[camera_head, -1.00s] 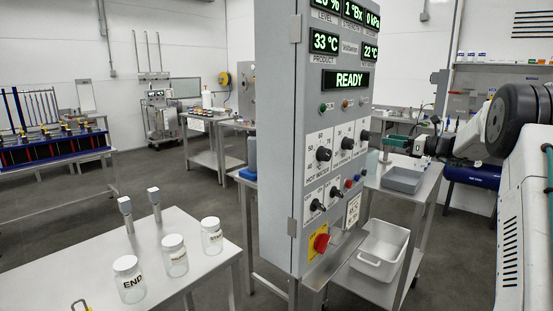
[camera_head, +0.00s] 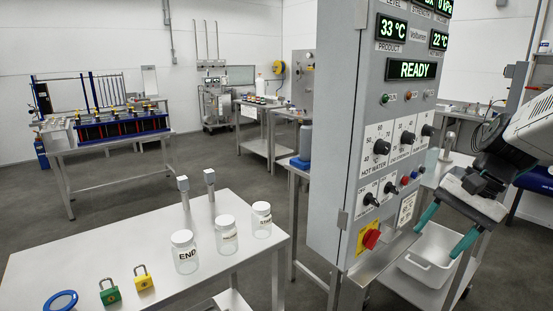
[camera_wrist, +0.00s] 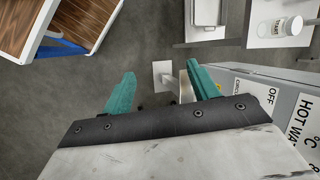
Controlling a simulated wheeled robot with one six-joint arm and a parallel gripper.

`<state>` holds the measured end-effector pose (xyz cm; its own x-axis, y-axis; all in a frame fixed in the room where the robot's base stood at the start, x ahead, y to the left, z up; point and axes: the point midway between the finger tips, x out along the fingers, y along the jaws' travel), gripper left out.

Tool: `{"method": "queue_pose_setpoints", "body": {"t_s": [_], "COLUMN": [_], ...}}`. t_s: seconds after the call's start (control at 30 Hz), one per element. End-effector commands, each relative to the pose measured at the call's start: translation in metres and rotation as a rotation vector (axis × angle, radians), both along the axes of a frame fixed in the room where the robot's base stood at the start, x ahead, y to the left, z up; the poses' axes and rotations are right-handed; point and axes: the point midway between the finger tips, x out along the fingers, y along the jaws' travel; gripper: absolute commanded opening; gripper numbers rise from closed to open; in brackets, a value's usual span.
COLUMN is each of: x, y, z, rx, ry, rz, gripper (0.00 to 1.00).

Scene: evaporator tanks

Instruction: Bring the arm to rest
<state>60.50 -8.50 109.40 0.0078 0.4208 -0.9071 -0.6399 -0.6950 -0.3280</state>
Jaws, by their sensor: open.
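My gripper (camera_head: 447,231) hangs at the right of the head view, its two teal fingers spread and pointing down and left. It is open with nothing between the fingers. It is in front of the right part of the grey control panel (camera_head: 335,150), above the white tub (camera_head: 432,252). In the wrist view my gripper (camera_wrist: 160,88) also shows two teal fingers apart, with grey floor beyond them. The panel's edge with "OFF" and "HOT WATER" labels (camera_wrist: 285,110) lies close to the right finger in that view; I cannot tell the exact gap.
A steel table (camera_head: 90,250) at the left holds jars, one marked END (camera_head: 187,254), a green padlock (camera_head: 109,291), a yellow padlock (camera_head: 143,279) and a blue ring (camera_head: 61,301). A red knob (camera_head: 371,239) sits low on the panel. Open floor (camera_head: 230,170) lies behind.

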Motion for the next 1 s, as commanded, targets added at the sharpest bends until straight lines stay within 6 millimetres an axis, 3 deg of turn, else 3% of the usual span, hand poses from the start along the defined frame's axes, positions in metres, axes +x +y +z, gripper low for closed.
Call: {"method": "queue_pose_setpoints", "body": {"t_s": [0.03, 0.2, 0.4, 0.57, 0.7, 1.0], "x": [-0.026, -0.102, -0.165, -0.184, -0.186, -0.186], "y": [0.011, 0.027, 0.036, 0.047, 0.052, 0.054], "z": [0.002, -0.003, -0.009, -0.003, 0.005, 0.005], "rx": [-0.06, -0.245, -0.411, -0.454, -0.465, -0.463], "ry": [-0.016, -0.052, -0.122, -0.202, -0.251, -0.251], "rz": [0.092, 0.367, 0.573, 0.632, 0.656, 0.66], "gripper": [0.6, 0.6, 0.6, 0.6, 0.6, 0.6]}}
